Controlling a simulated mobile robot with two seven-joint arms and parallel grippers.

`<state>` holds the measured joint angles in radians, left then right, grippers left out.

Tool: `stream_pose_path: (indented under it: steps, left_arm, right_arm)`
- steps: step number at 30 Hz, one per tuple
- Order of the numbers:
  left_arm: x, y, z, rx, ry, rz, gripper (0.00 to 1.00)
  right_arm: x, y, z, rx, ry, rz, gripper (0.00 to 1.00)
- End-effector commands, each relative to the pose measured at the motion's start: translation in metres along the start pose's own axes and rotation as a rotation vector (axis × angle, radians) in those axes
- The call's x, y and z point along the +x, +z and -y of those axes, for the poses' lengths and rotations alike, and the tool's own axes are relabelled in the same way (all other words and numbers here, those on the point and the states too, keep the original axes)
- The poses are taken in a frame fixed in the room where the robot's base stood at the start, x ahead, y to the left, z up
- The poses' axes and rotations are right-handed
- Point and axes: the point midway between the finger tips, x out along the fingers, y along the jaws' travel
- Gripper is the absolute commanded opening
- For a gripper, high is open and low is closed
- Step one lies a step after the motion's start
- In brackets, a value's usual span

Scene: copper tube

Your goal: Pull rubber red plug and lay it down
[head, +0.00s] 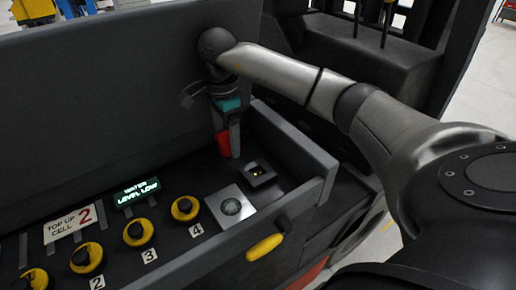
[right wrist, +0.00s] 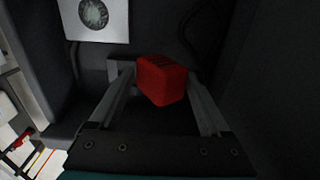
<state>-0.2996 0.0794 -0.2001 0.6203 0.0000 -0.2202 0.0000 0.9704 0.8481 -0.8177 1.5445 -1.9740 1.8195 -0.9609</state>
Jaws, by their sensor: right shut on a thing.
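The red rubber plug (head: 223,143) is held by my right gripper (head: 225,125), above the black panel near its back wall. In the right wrist view the red plug (right wrist: 162,80) sits between the two fingers of my right gripper (right wrist: 162,95), which are closed on its sides. In the head view a small square black socket (head: 259,174) with a yellowish spot inside lies to the right of and below the plug. The plug appears apart from this socket. My left gripper is not in view.
Several yellow-ringed caps (head: 185,208) stand on the panel, with a square grey plate (head: 230,205) beside them. A lit display (head: 137,191) reads "WATER LEVEL LOW". A "TOP UP CELL 2" sign (head: 74,224) is at left.

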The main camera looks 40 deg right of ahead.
Motion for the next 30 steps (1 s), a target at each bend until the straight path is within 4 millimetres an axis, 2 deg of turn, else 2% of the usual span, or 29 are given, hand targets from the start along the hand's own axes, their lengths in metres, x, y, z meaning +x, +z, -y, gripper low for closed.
stream_pose_path:
  steps: [18, 30]
  left_arm:
    - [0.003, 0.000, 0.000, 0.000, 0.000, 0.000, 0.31]
    - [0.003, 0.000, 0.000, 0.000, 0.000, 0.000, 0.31]
  right_arm:
    - [0.000, 0.017, 0.021, -0.005, -0.003, 0.005, 0.00]
    - [0.000, 0.019, 0.023, -0.004, -0.003, 0.003, 0.00]
